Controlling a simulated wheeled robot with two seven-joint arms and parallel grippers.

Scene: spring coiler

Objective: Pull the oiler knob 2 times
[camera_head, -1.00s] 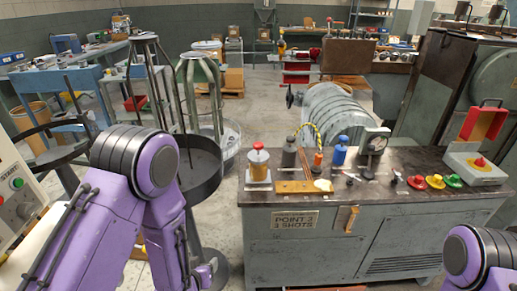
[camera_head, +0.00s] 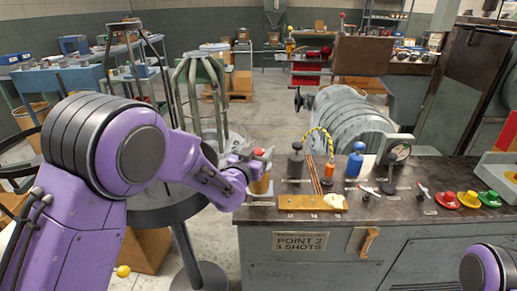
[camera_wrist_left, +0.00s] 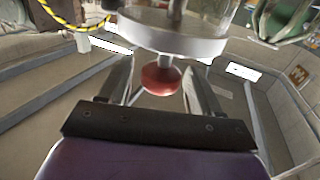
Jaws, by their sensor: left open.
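The oiler (camera_head: 260,186) has a yellowish body and stands at the left end of the grey bench. Its red knob (camera_head: 258,151) shows just above my left gripper (camera_head: 262,163), which covers much of the oiler. In the left wrist view the red knob (camera_wrist_left: 160,78) sits between the two spread fingers of my left gripper (camera_wrist_left: 160,84). The gripper is open, with a finger on each side of the knob. The oiler's clear body with a pale rim (camera_wrist_left: 175,40) fills the top of that view. My right gripper is out of view.
The bench top (camera_head: 405,212) holds a wooden board (camera_head: 305,203), a dark bottle (camera_head: 295,162), an orange bottle (camera_head: 329,168), a blue bottle (camera_head: 355,162) and a dial gauge (camera_head: 395,150). Coloured knobs (camera_head: 468,199) sit at the right. A round dark stand (camera_head: 165,212) is left of the bench.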

